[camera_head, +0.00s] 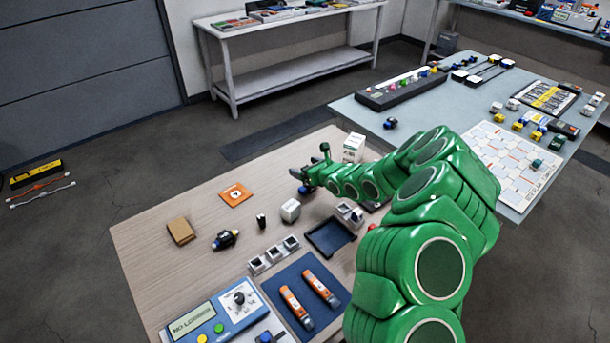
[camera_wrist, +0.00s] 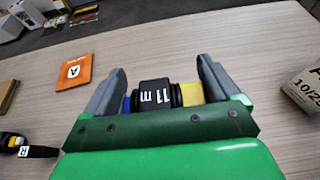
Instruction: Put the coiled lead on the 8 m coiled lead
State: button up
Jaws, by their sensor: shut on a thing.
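My gripper (camera_head: 309,178) is over the far part of the wooden table. In the wrist view its two grey fingers (camera_wrist: 161,76) stand either side of a black coiled lead (camera_wrist: 154,94), with a blue end at left and a yellow end at right. Its white marking looks like "11" with a sideways letter. My gripper is shut on this lead.
On the wooden table (camera_head: 150,235) are an orange card (camera_head: 236,195), a brown block (camera_head: 181,231), a white cube (camera_head: 290,210), a small black cylinder (camera_head: 261,221), a black tray (camera_head: 330,238) and a white box (camera_head: 353,147). A blue mat (camera_head: 303,325) holds two orange tools.

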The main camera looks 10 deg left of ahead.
jog(key=shift+w+a+f, duration=0.1)
jog(key=shift+w+f, duration=0.1)
jog(key=shift+f, duration=0.2)
jog(key=shift+w+a+f, duration=0.1)
jog(key=shift+w+f, duration=0.05)
jog(key=shift+f, duration=1.5)
jog(key=shift+f, duration=0.1)
jog(key=o, duration=0.8)
jog(key=shift+d+r, duration=0.1)
jog(key=shift+r, duration=0.1)
jog(key=v, duration=1.1)
jog(key=shift+s+d, duration=0.3)
